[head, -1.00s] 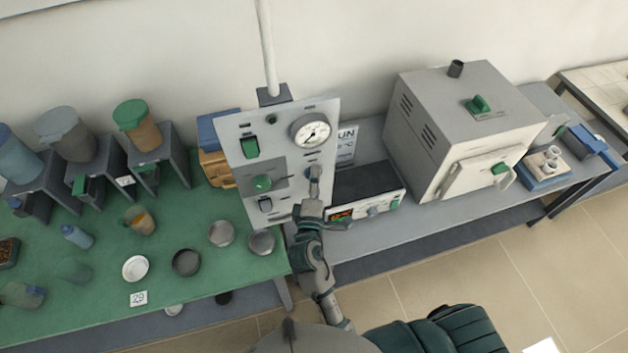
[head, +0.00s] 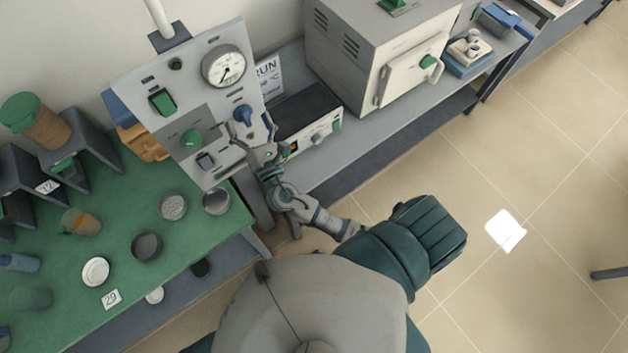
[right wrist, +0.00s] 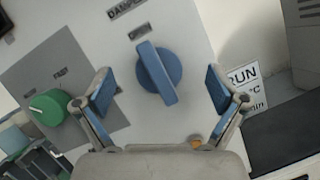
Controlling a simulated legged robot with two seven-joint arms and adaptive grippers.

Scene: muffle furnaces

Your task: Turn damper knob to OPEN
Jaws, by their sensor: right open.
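The blue damper knob (head: 243,115) is on the lower right of the upright grey panel (head: 218,92), below a round gauge. In the right wrist view the knob (right wrist: 158,73) faces me under a partly legible "DAMP..." label. Its grip bar is tilted, top to the left and bottom to the right. The smaller label by the knob is too blurred to read. My right gripper (head: 257,143) is open and empty just below the knob. Its blue-padded fingers (right wrist: 160,92) stand apart on both sides of the knob, with visible gaps. My left gripper is not in view.
The panel also carries a green knob (head: 191,137), a green switch (head: 162,102) and a dark toggle (head: 205,160). A black-topped controller (head: 306,119) stands close at right, near a furnace (head: 372,62). Dishes and jars sit on the green table (head: 125,205).

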